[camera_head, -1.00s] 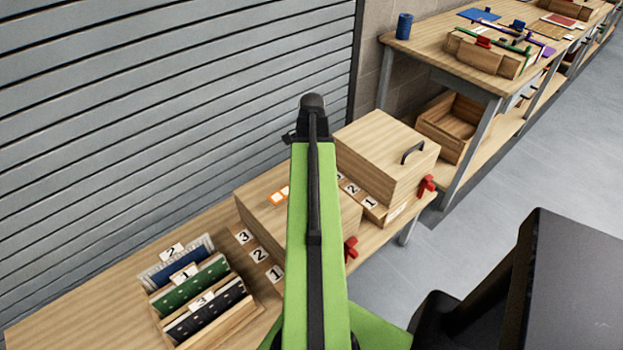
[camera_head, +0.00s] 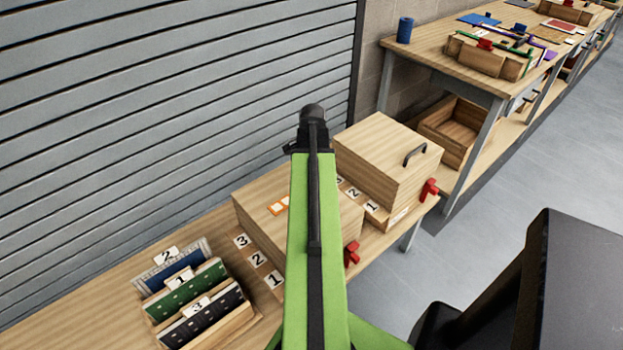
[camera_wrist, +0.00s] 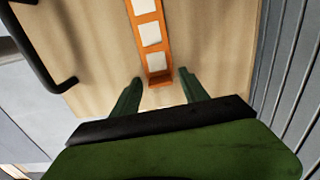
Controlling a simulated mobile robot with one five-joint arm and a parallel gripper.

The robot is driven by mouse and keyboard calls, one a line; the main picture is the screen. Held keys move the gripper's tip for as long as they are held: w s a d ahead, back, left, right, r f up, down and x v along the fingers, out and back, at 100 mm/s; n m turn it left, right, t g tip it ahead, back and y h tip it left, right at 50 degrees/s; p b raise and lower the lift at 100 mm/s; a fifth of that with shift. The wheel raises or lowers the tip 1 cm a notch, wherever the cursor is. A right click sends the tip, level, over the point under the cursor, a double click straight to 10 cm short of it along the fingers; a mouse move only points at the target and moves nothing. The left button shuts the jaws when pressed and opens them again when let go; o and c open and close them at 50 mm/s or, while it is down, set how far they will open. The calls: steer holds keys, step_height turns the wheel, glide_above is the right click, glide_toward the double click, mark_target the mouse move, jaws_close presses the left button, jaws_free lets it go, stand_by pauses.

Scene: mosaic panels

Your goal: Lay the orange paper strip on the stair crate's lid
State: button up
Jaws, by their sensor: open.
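The orange paper strip (camera_wrist: 157,64) with white squares lies along a wooden crate lid (camera_wrist: 90,45) in the wrist view. Its near end has a small tab-like fold. My gripper (camera_wrist: 158,76) is open, with one green finger on each side of that end and a gap to both. In the head view, one end of the strip (camera_head: 278,207) shows on top of the nearer wooden crate (camera_head: 252,207). My green arm hides the rest of it, and the gripper.
A second wooden crate (camera_head: 372,145) with a black handle stands behind. Number tiles (camera_head: 258,260) lie before the nearer crate. A rack of patterned panels (camera_head: 190,290) stands at the near left. A ribbed shutter (camera_head: 150,120) borders the bench. A further workbench (camera_head: 440,60) is at the back right.

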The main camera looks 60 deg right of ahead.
step_height(320, 180, up, 12)
steer(key=p, duration=1.2)
steer(key=shift+r, duration=0.2)
steer(key=w+a+n, duration=0.9)
steer(key=w+a, duration=0.7)
steer(key=a, duration=0.4)
steer(key=w+a+n, duration=0.2)
steer(key=a+n, duration=0.4)
steer(key=a, duration=0.9)
steer(key=w+a+n, duration=0.3)
steer(key=a+n, duration=0.3)
steer(key=a, duration=0.9)
steer(key=shift+w, duration=0.35)
